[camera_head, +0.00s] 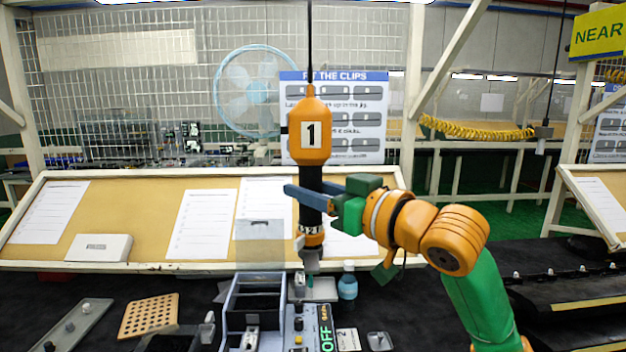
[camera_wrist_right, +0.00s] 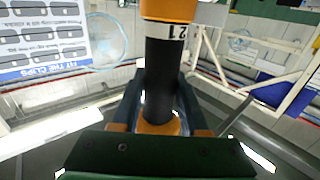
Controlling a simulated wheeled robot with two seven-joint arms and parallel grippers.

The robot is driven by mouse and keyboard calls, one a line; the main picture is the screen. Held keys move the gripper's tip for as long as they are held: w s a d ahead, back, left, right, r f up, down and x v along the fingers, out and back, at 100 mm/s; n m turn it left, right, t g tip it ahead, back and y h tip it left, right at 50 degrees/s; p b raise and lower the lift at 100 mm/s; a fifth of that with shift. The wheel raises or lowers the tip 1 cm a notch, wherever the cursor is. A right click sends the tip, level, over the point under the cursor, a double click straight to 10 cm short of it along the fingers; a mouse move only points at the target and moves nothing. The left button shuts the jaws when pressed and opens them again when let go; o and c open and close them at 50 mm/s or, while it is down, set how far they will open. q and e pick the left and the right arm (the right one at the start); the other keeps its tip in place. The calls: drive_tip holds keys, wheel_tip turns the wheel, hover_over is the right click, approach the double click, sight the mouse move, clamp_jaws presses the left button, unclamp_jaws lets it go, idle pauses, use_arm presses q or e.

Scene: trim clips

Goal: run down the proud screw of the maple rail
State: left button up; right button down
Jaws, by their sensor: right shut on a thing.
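An orange and black power driver (camera_head: 312,125) marked "1" hangs upright from a cord. My right gripper (camera_head: 305,196) is shut around its black grip. The wrist view also shows the black grip (camera_wrist_right: 160,75) between the fingers. The driver's bit points down, above or near a small pale plate (camera_head: 320,291) at the back of the bench; I cannot tell whether it touches anything. I cannot tell which piece is the maple rail, and no proud screw can be made out. My left gripper is out of view.
A blue-grey bin (camera_head: 231,312) stands close below the driver, with a control box showing "OFF" (camera_head: 326,330) beside it. A blue bottle (camera_head: 348,284) stands just right of the bit. A tan perforated block (camera_head: 150,315) lies left. A sloped board with papers (camera_head: 130,211) rises behind.

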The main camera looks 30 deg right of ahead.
drive_tip(key=s+a+p, duration=0.1)
drive_tip(key=s+a, duration=0.2)
drive_tip(key=a, duration=0.2)
wheel_tip(320, 180, down, 20)
drive_tip(key=b, duration=1.8)
drive_tip(key=shift+d+f, duration=0.15)
drive_tip(key=shift+d, duration=0.1)
drive_tip(key=shift+f+b, duration=0.4)
drive_tip(key=shift+b, duration=0.15)
drive_tip(key=shift+a+f, duration=0.1)
drive_tip(key=shift+f, duration=0.1)
drive_tip(key=shift+r, duration=0.1)
wheel_tip(320, 180, up, 6)
drive_tip(key=p, duration=0.6)
drive_tip(key=shift+r, duration=0.15)
